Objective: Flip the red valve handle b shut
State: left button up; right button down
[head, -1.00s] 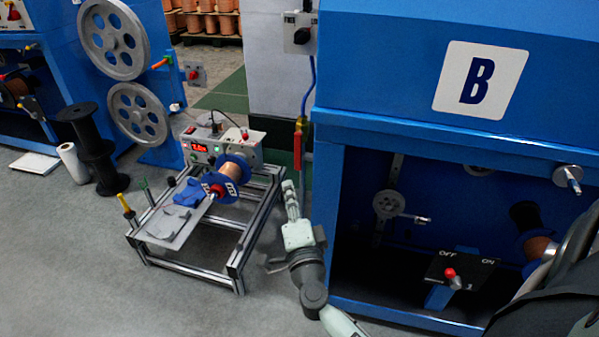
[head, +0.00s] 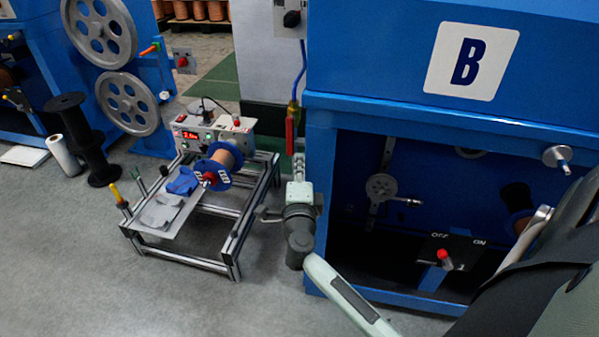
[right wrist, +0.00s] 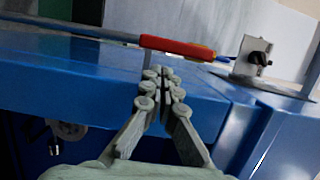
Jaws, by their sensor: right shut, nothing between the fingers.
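The red valve handle (head: 290,134) is on the thin pipe beside the left edge of the blue machine marked B, below a blue hose. In the right wrist view the handle (right wrist: 178,47) lies roughly along the grey pipe, with a yellow part at its right end. My right gripper (head: 298,157) is just below the handle in the head view, pointing up at it. In the right wrist view its fingers (right wrist: 160,76) are together and empty, close to the handle; I cannot tell whether they touch it. My left gripper is not in view.
The blue machine (head: 400,115) stands right beside my right gripper. A metal-framed winding bench (head: 232,250) with a copper spool (head: 222,160) is to the left. A grey switch box (right wrist: 254,56) is beyond the handle. Grey floor is open at the front left.

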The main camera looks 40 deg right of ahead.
aim_at(290, 137)
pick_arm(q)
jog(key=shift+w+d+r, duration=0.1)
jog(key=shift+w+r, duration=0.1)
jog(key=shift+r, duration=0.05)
pick_arm(e)
jog(key=x, duration=0.4)
jog(key=shift+w, duration=0.15)
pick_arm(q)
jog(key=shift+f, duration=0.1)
pick_arm(e)
jog(key=shift+f, duration=0.1)
